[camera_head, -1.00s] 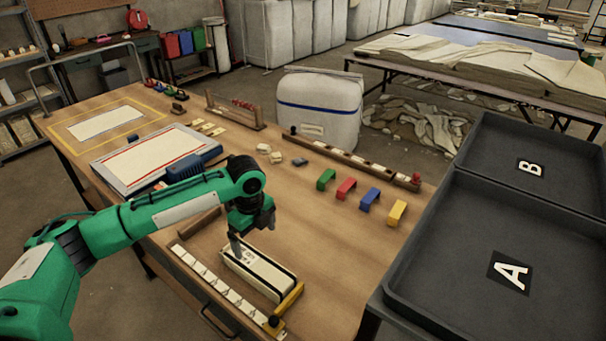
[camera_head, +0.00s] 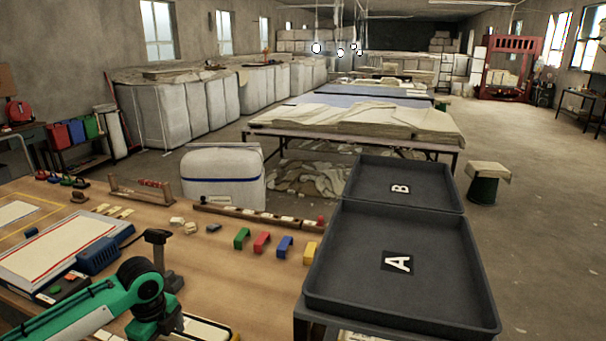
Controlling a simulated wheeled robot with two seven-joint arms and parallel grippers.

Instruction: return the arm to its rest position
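My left arm (camera_head: 75,312) is green and comes in from the lower left, over the wooden table (camera_head: 225,270). Its dark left gripper (camera_head: 156,326) hangs down at the bottom edge of the picture. The fingers are mostly hidden or cut off, so I cannot tell whether they are open or shut. A pale-topped box (camera_head: 205,331) shows partly beside the gripper, cut by the bottom edge. I cannot tell whether they touch. My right arm and gripper are not in view.
A dark upright tool (camera_head: 158,238) stands just behind the wrist. A white panel (camera_head: 55,250) and blue device (camera_head: 98,257) lie to the left. Coloured blocks (camera_head: 262,242) line the table's right part. Black trays A (camera_head: 345,285) and B (camera_head: 425,172) stand at the right.

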